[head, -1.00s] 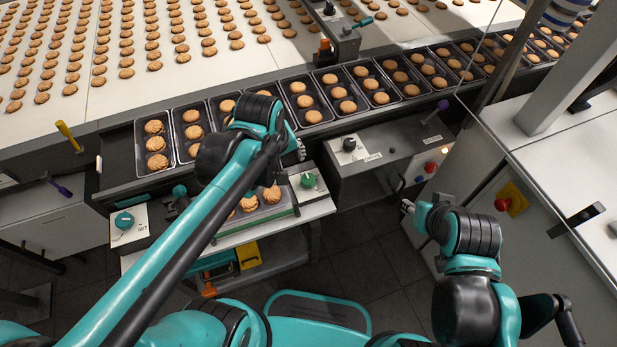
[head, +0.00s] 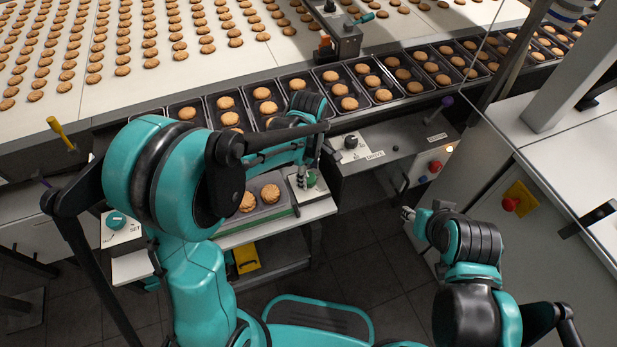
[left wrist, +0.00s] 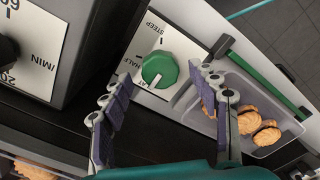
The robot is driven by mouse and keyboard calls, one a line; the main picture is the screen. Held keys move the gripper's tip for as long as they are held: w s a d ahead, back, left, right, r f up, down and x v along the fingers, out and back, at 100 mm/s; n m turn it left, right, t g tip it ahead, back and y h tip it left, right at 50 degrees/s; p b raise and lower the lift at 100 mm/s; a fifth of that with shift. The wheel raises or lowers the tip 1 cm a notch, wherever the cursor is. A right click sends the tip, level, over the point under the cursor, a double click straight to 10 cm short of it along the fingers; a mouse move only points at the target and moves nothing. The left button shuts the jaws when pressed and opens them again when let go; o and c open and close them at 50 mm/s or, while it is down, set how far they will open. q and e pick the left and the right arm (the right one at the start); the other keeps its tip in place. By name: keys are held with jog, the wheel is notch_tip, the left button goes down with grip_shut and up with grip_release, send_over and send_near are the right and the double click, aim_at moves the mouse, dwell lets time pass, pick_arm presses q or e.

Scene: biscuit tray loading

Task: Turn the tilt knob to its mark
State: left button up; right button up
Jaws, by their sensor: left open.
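The green tilt knob (head: 311,179) sits on a white plate at the right end of the small bench. In the left wrist view the knob (left wrist: 159,70) shows on a dial plate (left wrist: 150,40) lettered STEEP and HALF, with a third, partly hidden word. A pale line on the knob seems to point toward that third word. My left gripper (head: 305,172) is at the knob in the head view. In the left wrist view the left gripper (left wrist: 161,75) is open, one finger each side of the knob, apparently clear of it. My right gripper (head: 407,214) hangs at right, its jaws too small to judge.
A tray of biscuits (left wrist: 275,145) lies beside the knob plate. A grey box with a black dial (head: 350,143) stands just right of the bench. A second teal knob (head: 116,220) is at left, marked SET. Filled trays line the conveyor behind.

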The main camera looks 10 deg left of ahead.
pick_arm(q)
jog(key=shift+f, duration=0.75)
jog(key=c, duration=1.2)
jog(key=shift+o, duration=0.2)
